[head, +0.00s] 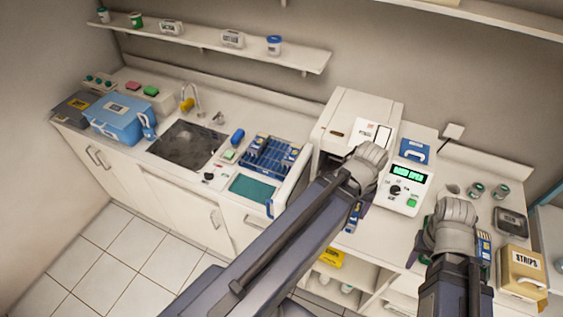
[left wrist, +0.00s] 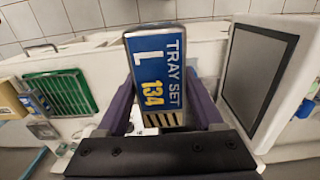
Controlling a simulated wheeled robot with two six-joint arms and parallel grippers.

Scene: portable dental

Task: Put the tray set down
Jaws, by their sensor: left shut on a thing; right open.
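The tray set (left wrist: 158,75), a flat pack with a blue label reading TRAY SET L 134, stands out in front of the left wrist camera. My left gripper (left wrist: 160,112) is shut on it, with a finger on each side of its lower part. In the head view my left arm crosses the counter in front of the white steriliser, and its fingers are hidden. A small blue and yellow piece (head: 352,218) shows beneath this arm; I cannot tell if it is the tray set. My right gripper (head: 456,212) is open at the right end of the counter, its fingers mostly hidden.
A blue rack (head: 268,157) and a teal mat (head: 252,188) lie right of the sink (head: 186,146). A display unit (head: 405,188) stands between my arms. A STRIPS box (head: 522,272) and a blue-yellow pack (head: 484,247) are beside my right gripper. A dark-faced panel (left wrist: 258,70) stands close right of the tray set.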

